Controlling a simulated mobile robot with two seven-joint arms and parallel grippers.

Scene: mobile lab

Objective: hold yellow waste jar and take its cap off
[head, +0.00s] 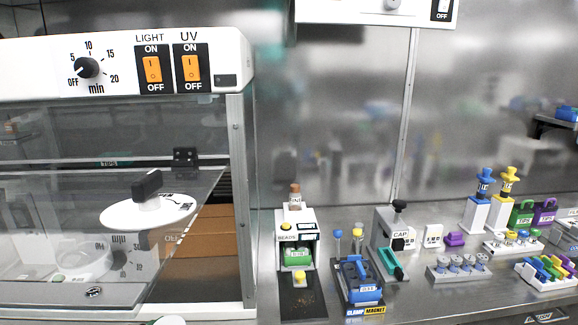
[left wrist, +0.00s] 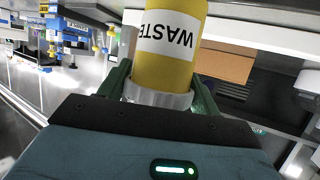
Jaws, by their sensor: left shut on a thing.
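The yellow waste jar (left wrist: 168,68) fills the upper middle of the left wrist view. Its white WASTE label (left wrist: 165,32) reads upside down there. A whitish ring, which looks like its cap (left wrist: 158,96), is at the end nearest my gripper. My left gripper (left wrist: 162,86) is shut on the jar at this end, with a green finger on each side. I cannot tell exactly where the fingers touch, cap or body. The jar's far end is cut off by the frame. The jar does not show in the head view. My right gripper is in neither view.
A glass-fronted cabinet (head: 236,190) stands at left in the head view. A beads dispenser (head: 296,240), a blue rack (head: 358,280) and a cap stand (head: 390,240) are on the steel bench. Pipettes and tube racks (head: 545,272) crowd the right.

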